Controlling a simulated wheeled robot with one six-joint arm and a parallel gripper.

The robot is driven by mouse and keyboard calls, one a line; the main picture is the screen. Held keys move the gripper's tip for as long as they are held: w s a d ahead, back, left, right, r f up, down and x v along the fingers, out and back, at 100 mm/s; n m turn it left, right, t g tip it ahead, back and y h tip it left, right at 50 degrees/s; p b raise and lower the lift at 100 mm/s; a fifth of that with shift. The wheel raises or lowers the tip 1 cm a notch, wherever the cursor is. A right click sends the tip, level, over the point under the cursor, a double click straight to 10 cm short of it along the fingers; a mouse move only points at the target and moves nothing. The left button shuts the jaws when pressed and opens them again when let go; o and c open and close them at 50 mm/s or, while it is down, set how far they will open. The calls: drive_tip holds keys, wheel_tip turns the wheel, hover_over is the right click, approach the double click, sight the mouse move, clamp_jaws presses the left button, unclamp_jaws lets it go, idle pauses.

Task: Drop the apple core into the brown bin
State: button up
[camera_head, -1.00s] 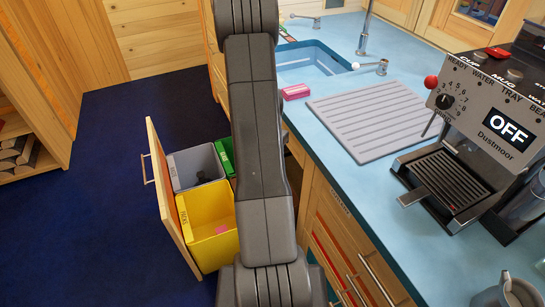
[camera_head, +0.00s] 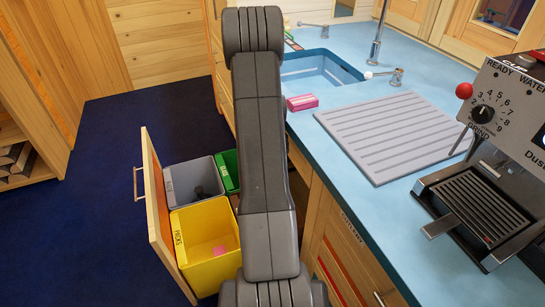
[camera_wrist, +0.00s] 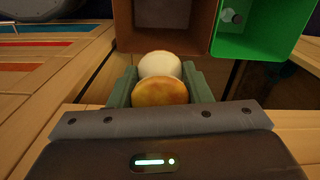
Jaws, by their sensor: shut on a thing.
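In the wrist view my gripper (camera_wrist: 158,76) is shut on the apple core (camera_wrist: 160,93), which shows a rounded tan-orange end nearest the camera and a cream-white rounded part beyond it. The brown bin (camera_wrist: 175,25) is just ahead, at the top of the wrist view. The core appears just short of the bin's near edge in the picture; the height between them is hard to judge. In the head view my arm hides the gripper, the core and the brown bin.
A pulled-out drawer (camera_head: 157,205) holds a grey bin (camera_head: 184,181), a yellow bin (camera_head: 207,262) with a pink item inside, and a green bin (camera_head: 229,168), also in the wrist view (camera_wrist: 268,42). The blue counter (camera_head: 300,122) with sink and coffee machine (camera_head: 500,110) is to the right.

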drive_tip(key=shift+a+f+b, duration=0.15)
drive_tip(key=shift+f+b, duration=0.65)
drive_tip(key=shift+f, duration=1)
drive_tip(key=o, duration=1)
drive_tip(key=shift+o, duration=0.2)
drive_tip(key=shift+r, duration=0.1)
